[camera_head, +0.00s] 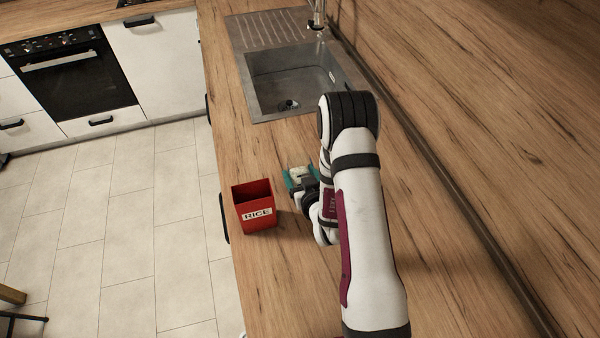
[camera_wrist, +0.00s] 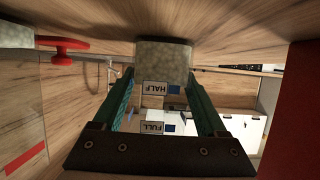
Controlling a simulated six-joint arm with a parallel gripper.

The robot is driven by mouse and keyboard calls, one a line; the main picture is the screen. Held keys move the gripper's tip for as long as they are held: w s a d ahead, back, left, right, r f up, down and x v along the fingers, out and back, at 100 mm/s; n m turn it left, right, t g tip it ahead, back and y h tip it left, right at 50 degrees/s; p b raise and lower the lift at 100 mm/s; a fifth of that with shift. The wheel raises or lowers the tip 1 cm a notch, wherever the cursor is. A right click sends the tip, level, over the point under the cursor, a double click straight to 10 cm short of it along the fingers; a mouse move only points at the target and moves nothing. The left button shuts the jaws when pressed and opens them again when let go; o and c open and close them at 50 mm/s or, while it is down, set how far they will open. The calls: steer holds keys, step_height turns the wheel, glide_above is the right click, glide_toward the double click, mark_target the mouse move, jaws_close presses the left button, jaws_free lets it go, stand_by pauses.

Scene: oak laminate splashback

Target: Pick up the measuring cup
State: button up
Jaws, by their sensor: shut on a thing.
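The measuring cup shows in the wrist view as a pale, speckled block (camera_wrist: 165,62) with labels reading HALF and FULL. Whether the speckled part is its wall or its contents I cannot tell. My gripper (camera_wrist: 162,95) has a teal finger on each side of it and is shut on it. In the head view the cup is a small cream patch (camera_head: 299,179) between the teal fingers of my gripper (camera_head: 301,180), partly hidden by my wrist. It is at or close above the wooden counter; I cannot tell whether it touches.
A red open canister labelled RICE (camera_head: 256,212) stands on the counter just left of my gripper. It also fills the right edge of the wrist view (camera_wrist: 297,115). The sink (camera_head: 290,78) lies behind. The counter's front edge is left of the canister; a wooden splashback is on the right.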

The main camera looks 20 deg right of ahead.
mark_target(300, 162)
steer(key=c, duration=0.5)
steer(key=shift+r, duration=0.1)
step_height(300, 162, up, 9)
steer(key=shift+f, duration=0.2)
steer(key=d+r, duration=0.1)
steer(key=r, duration=0.1)
steer(key=d+r, duration=0.1)
steer(key=shift+w+d+r, duration=0.2)
steer(key=shift+d+r, duration=0.15)
steer(key=shift+s+d+r+n+h, duration=0.3)
steer(key=shift+s+d+r, duration=0.8)
steer(key=shift+d, duration=1.55)
steer(key=shift+s+d+r+n+h, duration=0.35)
steer(key=shift+s+d+r, duration=0.75)
steer(key=shift+d, duration=1.6)
steer(key=shift+s+d+r+n+h, duration=0.15)
steer(key=shift+s+d+r+n, duration=0.3)
steer(key=shift+s+d+r, duration=1.45)
